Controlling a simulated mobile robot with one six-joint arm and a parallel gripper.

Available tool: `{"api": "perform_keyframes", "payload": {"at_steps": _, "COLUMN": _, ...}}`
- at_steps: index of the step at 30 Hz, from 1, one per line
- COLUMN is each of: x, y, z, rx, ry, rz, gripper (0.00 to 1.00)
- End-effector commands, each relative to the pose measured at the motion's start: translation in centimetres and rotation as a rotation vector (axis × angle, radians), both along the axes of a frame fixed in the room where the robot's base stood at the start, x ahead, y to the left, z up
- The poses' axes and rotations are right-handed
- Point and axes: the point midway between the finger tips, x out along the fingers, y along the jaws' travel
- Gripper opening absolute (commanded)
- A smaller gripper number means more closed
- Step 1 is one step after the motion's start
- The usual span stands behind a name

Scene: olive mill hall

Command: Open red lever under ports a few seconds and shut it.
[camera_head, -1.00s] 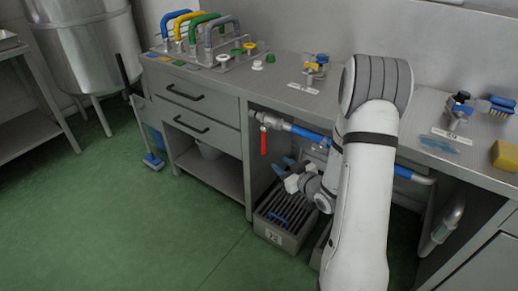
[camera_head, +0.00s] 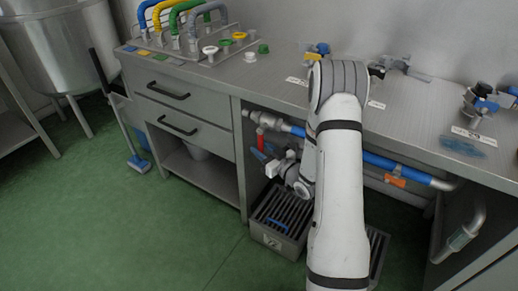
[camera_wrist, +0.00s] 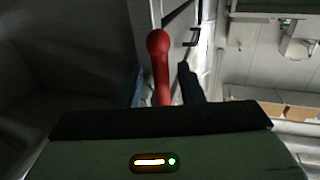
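The red lever (camera_head: 260,138) hangs down from a metal valve on a pipe under the counter, crosswise to the pipe. In the wrist view the red lever (camera_wrist: 160,62) points up the picture with its rounded end at the top. My gripper (camera_head: 261,156) is at the lever's lower part in the head view. In the wrist view my gripper (camera_wrist: 161,84) is open, with one blue finger on each side of the lever and gaps showing. Whether a finger touches it I cannot tell. My arm hides part of the pipe.
A blue-banded pipe (camera_head: 385,163) runs right under the counter (camera_head: 290,92). A slatted crate (camera_head: 272,240) stands on the floor below. Drawers (camera_head: 183,92) are to the left. Coloured hoses (camera_head: 205,14) and small fittings stand on top.

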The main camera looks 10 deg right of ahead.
Motion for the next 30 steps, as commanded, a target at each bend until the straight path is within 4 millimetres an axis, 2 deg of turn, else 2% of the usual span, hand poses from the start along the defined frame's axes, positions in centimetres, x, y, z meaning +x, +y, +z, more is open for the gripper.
{"api": "perform_keyframes", "payload": {"at_steps": 3, "x": 0.59, "y": 0.49, "z": 0.01, "rx": 0.0, "ry": -0.001, "rz": 0.003, "gripper": 0.35}}
{"api": "perform_keyframes", "payload": {"at_steps": 11, "x": 0.69, "y": 0.58, "z": 0.02, "rx": 0.0, "ry": 0.0, "rz": 0.003, "gripper": 0.35}}
{"api": "perform_keyframes", "payload": {"at_steps": 23, "x": 0.68, "y": 0.62, "z": 0.01, "rx": 0.0, "ry": 0.0, "rz": 0.004, "gripper": 0.02}}
{"api": "perform_keyframes", "payload": {"at_steps": 30, "x": 0.68, "y": 0.63, "z": 0.02, "rx": 0.0, "ry": 0.0, "rz": 0.004, "gripper": 0.0}}
